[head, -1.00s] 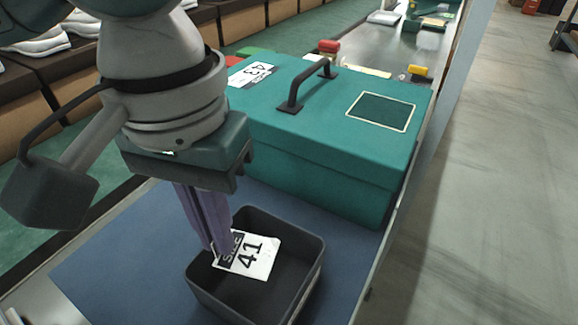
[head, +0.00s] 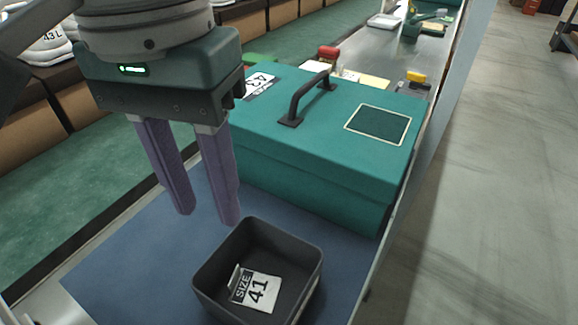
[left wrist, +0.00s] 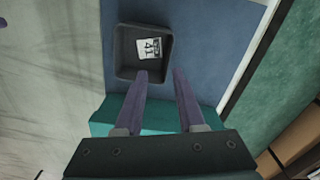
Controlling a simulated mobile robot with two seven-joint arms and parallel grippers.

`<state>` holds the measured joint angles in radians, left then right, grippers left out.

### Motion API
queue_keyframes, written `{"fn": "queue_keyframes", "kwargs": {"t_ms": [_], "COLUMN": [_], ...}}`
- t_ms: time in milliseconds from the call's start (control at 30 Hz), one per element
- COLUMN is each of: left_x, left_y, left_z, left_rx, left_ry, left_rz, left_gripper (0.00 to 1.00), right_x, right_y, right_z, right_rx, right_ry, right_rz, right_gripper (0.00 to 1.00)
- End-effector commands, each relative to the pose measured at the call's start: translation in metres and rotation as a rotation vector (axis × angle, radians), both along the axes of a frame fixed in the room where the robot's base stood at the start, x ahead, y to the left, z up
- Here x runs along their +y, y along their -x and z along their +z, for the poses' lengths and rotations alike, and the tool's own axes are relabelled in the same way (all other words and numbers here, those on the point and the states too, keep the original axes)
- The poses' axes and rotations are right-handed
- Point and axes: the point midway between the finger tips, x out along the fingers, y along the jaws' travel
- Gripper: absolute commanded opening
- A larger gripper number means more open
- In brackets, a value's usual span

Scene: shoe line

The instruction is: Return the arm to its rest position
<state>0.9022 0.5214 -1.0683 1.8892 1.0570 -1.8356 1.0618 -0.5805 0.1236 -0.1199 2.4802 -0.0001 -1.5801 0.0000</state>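My left gripper (head: 208,218) is open and empty, its two purple fingers apart above the blue mat (head: 120,262), to the upper left of the dark tray (head: 312,262). My right gripper is in neither view.
A teal box (head: 320,170) with a black handle (head: 304,98) and a "43" label stands behind the tray, close to my left gripper. Shoes (head: 40,45) sit on brown boxes at the left. A conveyor with several small items runs away behind the teal box. Grey floor is clear at the right.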

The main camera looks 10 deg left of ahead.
Motion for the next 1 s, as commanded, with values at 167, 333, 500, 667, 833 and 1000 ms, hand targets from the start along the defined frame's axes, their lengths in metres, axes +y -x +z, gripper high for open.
{"fn": "queue_keyframes", "kwargs": {"t_ms": [167, 333, 500, 667, 833, 1000], "left_x": [0.000, 0.000, 0.000, -0.002, -0.027, -0.059], "left_y": [0.000, 0.000, 0.000, 0.001, 0.015, 0.035], "left_z": [0.023, 0.026, 0.026, 0.027, 0.037, 0.061], "left_rx": [-0.001, 0.000, 0.000, 0.000, -0.027, -0.129], "left_ry": [0.001, 0.000, 0.000, 0.008, 0.113, 0.285], "left_rz": [0.000, 0.001, 0.000, -0.008, -0.103, -0.197], "left_gripper": [0.39, 0.39, 0.39, 0.39, 0.39, 0.39], "right_x": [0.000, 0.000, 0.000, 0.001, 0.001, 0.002], "right_y": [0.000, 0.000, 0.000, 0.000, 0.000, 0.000], "right_z": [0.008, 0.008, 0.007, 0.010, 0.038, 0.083], "right_rx": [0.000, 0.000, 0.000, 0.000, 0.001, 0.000], "right_ry": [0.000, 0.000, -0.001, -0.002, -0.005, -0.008], "right_rz": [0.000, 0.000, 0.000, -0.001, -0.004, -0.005], "right_gripper": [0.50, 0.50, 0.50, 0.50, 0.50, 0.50]}}
